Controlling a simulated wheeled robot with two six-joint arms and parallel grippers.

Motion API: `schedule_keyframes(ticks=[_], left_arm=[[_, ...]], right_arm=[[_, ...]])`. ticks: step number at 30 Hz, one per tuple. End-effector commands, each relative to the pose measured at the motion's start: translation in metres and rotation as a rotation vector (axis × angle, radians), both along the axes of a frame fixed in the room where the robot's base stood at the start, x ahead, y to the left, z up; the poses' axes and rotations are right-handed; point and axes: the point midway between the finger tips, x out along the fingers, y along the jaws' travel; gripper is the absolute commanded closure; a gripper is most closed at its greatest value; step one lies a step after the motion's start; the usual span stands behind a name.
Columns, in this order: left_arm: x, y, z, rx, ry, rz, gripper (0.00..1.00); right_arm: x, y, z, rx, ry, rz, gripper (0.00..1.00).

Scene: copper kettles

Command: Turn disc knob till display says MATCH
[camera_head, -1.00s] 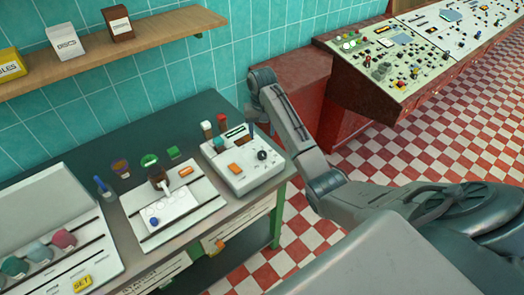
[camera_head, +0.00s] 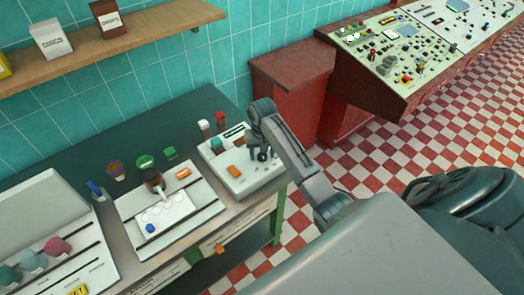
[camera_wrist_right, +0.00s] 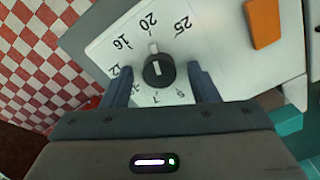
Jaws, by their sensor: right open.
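The disc knob (camera_wrist_right: 158,71) is black and round with a pale line on its face. It sits on a white panel (camera_wrist_right: 110,45), ringed by printed numbers such as 12, 16, 20 and 25. My right gripper (camera_wrist_right: 161,86) is open, with one finger on each side of the knob and gaps between. In the head view, my right gripper (camera_head: 263,151) is over the right part of the white device (camera_head: 240,185) and partly covers the knob. A dark slot (camera_head: 235,131) at the device's back may be the display; its text is unreadable. My left gripper is out of view.
An orange block (camera_head: 234,171) and a teal block (camera_head: 216,143) are on the device. A red cabinet (camera_head: 290,90) stands behind my right arm.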

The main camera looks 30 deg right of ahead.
Motion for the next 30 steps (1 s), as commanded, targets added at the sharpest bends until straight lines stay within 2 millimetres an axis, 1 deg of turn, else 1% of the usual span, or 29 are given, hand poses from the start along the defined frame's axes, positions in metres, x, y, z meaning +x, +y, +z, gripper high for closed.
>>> schedule_keyframes(ticks=[2,6,9,15,20,26,30], left_arm=[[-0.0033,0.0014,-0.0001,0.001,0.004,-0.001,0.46],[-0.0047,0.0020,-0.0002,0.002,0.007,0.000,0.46],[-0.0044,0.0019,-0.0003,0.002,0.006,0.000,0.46],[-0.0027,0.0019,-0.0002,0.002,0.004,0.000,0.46],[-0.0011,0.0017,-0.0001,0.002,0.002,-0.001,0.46],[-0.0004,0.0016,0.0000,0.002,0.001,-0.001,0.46],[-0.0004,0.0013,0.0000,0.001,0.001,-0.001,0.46]], right_arm=[[0.0001,0.0000,0.0001,0.000,0.000,0.000,0.46],[0.0000,-0.0001,0.0001,0.000,0.000,0.000,0.73],[0.0001,-0.0003,0.0001,0.000,0.000,0.000,0.91],[0.0002,-0.0003,0.0002,0.000,0.000,-0.010,0.91],[0.0004,-0.0005,0.0001,0.000,0.000,-0.060,0.91],[0.0005,-0.0009,0.0001,0.000,0.000,-0.185,0.91],[0.0004,-0.0011,0.0002,0.000,-0.001,-0.300,0.91]])
